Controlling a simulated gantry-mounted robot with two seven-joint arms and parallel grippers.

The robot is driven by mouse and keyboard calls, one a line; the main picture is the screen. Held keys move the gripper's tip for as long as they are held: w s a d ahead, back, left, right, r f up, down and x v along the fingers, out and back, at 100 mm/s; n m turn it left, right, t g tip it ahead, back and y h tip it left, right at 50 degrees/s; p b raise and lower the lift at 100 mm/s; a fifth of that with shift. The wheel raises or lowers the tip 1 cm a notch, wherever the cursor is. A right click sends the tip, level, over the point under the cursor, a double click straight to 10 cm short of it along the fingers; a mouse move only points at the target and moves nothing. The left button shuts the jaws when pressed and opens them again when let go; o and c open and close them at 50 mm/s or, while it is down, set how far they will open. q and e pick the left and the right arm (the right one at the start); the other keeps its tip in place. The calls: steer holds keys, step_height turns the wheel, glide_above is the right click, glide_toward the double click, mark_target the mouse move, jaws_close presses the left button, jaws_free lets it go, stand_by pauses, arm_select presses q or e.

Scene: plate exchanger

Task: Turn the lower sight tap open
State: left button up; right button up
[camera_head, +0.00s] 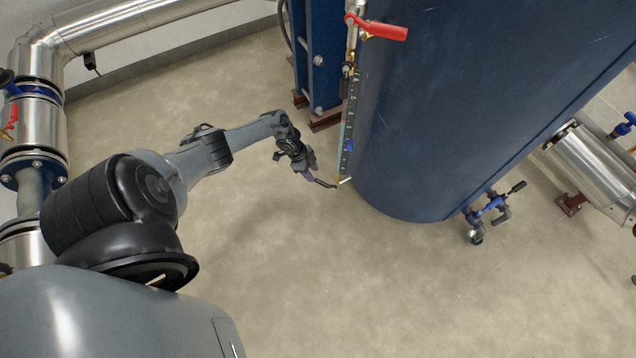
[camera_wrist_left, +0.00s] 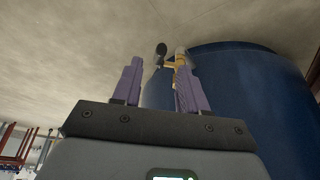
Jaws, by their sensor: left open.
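The lower sight tap (camera_head: 338,183) is at the bottom end of the sight gauge (camera_head: 348,115), beside the blue tank. In the left wrist view, the lower tap (camera_wrist_left: 173,66) shows brass parts, a dark rounded lever end and a pale end piece. My left gripper (camera_head: 313,172) is just left of the tap in the head view. In the left wrist view, the left gripper (camera_wrist_left: 158,78) has its two purple fingers apart. The dark lever end shows beyond the gap between them, and the right finger overlaps the brass; contact cannot be told. My right gripper is not in view.
The large blue tank (camera_head: 470,90) stands right of the gauge. An upper tap with a red handle (camera_head: 382,28) sticks out above. A blue steel post (camera_head: 315,60) stands behind left. Silver pipes (camera_head: 40,115) run at the far left. The floor in front is clear.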

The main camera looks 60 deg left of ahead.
mark_target(320, 181)
arm_select(q)
steer(key=b+x, duration=0.1)
steer(key=x, duration=0.1)
steer(key=b+x, duration=0.2)
steer(key=x, duration=0.1)
steer(key=shift+w+d+f, duration=0.1)
steer(key=shift+w+d, duration=0.25)
steer(key=shift+w, duration=0.05)
steer(key=shift+f+b, duration=0.3)
steer(key=shift+b, duration=0.05)
steer(key=shift+f, duration=0.3)
steer(key=shift+w+d, duration=0.1)
jaws_close()
steer(key=shift+r, duration=0.1)
